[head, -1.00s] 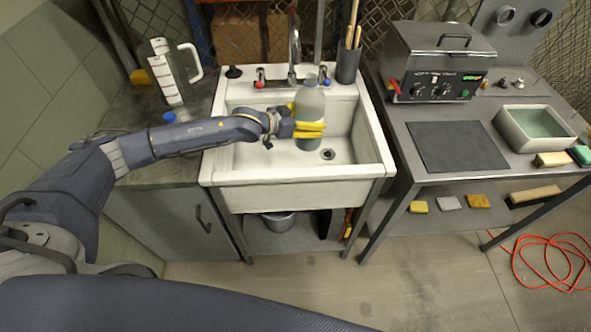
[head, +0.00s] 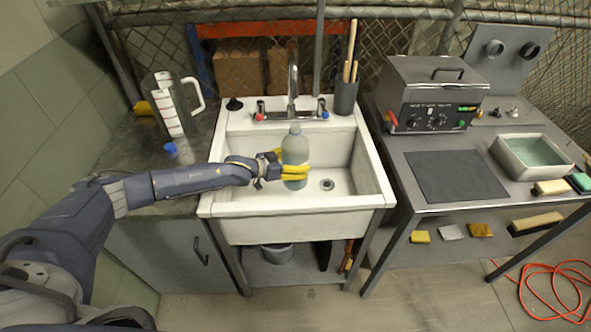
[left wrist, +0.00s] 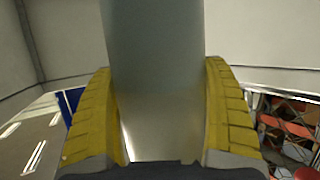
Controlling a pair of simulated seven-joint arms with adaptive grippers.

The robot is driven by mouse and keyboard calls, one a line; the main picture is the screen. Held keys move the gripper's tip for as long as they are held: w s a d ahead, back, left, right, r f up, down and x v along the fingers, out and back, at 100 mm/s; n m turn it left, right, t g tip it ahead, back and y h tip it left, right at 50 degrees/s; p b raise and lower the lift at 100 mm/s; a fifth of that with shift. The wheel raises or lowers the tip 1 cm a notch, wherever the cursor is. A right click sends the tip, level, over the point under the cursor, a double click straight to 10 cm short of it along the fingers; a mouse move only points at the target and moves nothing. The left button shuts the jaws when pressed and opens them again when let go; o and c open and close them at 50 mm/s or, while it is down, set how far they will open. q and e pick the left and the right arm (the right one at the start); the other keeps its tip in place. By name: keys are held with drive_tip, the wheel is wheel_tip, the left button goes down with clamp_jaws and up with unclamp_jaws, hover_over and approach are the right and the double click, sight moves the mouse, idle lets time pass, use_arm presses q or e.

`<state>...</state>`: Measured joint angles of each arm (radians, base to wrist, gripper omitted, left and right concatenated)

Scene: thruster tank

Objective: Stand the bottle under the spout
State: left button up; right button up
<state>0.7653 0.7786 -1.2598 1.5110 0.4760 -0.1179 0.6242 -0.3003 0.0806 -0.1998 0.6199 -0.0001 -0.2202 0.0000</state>
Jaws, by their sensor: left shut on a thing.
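A grey translucent bottle (head: 295,152) is upright over the basin of the white sink (head: 296,229). My left gripper (head: 295,173) is shut on its lower part with yellow fingers. In the left wrist view the bottle (left wrist: 157,75) fills the middle, between the two yellow fingers. The spout belongs to the metal faucet (head: 292,80) at the sink's back edge, behind the bottle in the head view. I cannot tell whether the bottle's base touches the basin floor. My right gripper is not in view.
A measuring jug (head: 170,105) and a blue cap (head: 170,148) are on the left counter. A dark holder with sticks (head: 346,97) stands at the sink's back right corner. A heated bath box (head: 432,95) and a tray (head: 531,155) are on the right table. The basin's right side is free.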

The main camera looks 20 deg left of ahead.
use_arm(q)
drive_tip(key=shift+f, duration=1.65)
drive_tip(key=shift+f, duration=0.6)
drive_tip(key=o, duration=1.5)
drive_tip(key=shift+f, duration=0.1)
drive_tip(key=shift+r, duration=0.45)
drive_tip(key=shift+s+a+r, duration=0.15)
drive_tip(key=shift+s+r, duration=0.05)
drive_tip(key=shift+r, duration=0.05)
drive_tip(key=v, duration=1.1)
drive_tip(key=shift+s+r, duration=0.15)
drive_tip(key=shift+r, duration=0.05)
drive_tip(key=shift+a, duration=0.1)
